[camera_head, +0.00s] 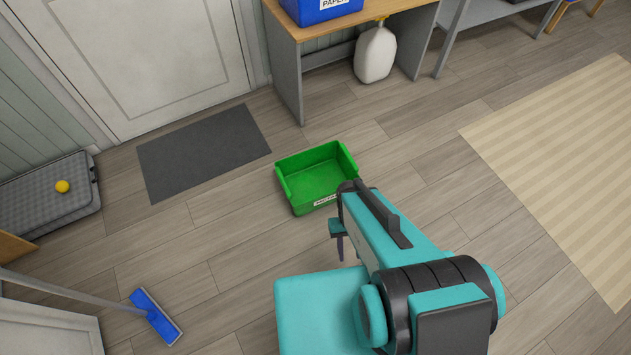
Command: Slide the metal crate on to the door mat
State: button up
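A green open-topped bin (317,178) with a white label on its front sits on the wood floor, right of the dark grey door mat (204,151). The mat lies flat before the white door, with a gap of bare floor between it and the bin. A grey, mesh-like flat rectangular thing (45,196) lies at the left wall with a yellow ball (62,186) on it; I cannot tell whether it is the metal crate. Contact and finger opening are unclear.
A blue-headed mop (156,316) lies at the lower left. A wooden bench (345,25) with a blue paper box (318,9) stands behind the bin, a white jug (375,55) beneath it. A striped beige rug (570,165) is at right. Floor between bin and mat is clear.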

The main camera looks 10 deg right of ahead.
dwell(0.3)
grip_shut()
jog(key=shift+s, duration=0.15)
